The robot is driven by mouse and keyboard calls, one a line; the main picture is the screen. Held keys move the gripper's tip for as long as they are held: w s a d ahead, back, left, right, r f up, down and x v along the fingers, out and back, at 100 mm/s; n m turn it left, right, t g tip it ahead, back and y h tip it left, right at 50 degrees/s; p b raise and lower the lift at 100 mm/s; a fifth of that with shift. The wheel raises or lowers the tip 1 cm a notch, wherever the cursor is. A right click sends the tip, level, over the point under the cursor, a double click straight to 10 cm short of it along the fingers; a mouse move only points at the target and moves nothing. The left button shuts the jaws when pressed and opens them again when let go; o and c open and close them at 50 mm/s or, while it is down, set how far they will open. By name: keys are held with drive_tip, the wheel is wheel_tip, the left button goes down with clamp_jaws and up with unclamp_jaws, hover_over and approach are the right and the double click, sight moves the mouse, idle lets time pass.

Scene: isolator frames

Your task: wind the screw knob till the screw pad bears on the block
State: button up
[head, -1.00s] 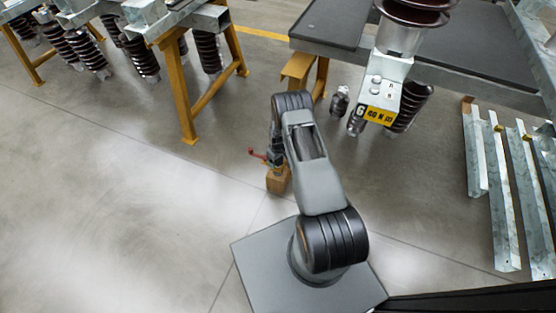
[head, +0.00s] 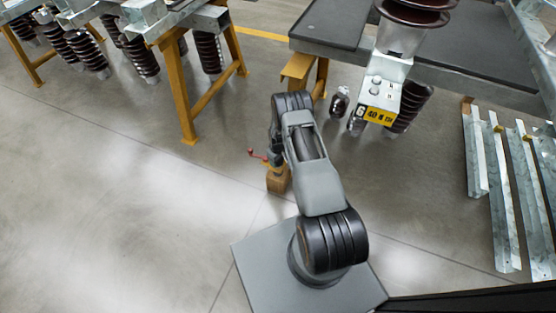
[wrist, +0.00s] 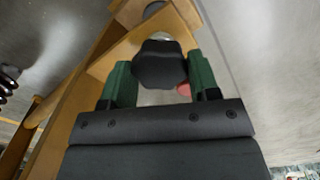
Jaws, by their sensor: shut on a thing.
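A dark, lobed screw knob (wrist: 160,64) sits between the two green fingers of my gripper (wrist: 160,80) in the wrist view, and the gripper is shut on it. Behind the knob are tan, wood-coloured pieces (wrist: 118,58). A small pale round part (wrist: 153,9) shows near the top edge; I cannot tell whether it is the screw pad. In the head view a small wooden block (head: 278,181) stands low beside my arm, with a red handle-like part (head: 258,155) just above it. My arm hides most of the gripper there. Contact between pad and block cannot be seen.
A grey-topped table (head: 335,25) on yellow legs stands behind my arm. A brown insulator with a yellow number plate (head: 381,116) is near its edge. Galvanised channels (head: 507,200) lean at the right. The floor on the left (head: 110,220) is clear.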

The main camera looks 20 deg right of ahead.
drive_tip(key=m+b, duration=0.1)
drive_tip(key=m, duration=0.2)
drive_tip(key=shift+f+b, duration=0.1)
drive_tip(key=shift+b, duration=0.25)
drive_tip(key=m+b, duration=0.1)
drive_tip(key=m, duration=0.3)
drive_tip(key=shift+m+b, duration=0.35)
drive_tip(key=shift+m, duration=0.05)
drive_tip(key=m+b, duration=0.1)
drive_tip(key=m, duration=0.2)
drive_tip(key=shift+m, duration=0.3)
drive_tip(key=shift+o, duration=0.2)
drive_tip(key=m, duration=0.4)
drive_tip(key=shift+b, duration=0.4)
drive_tip(key=o, duration=0.9)
drive_tip(key=shift+r, duration=0.2)
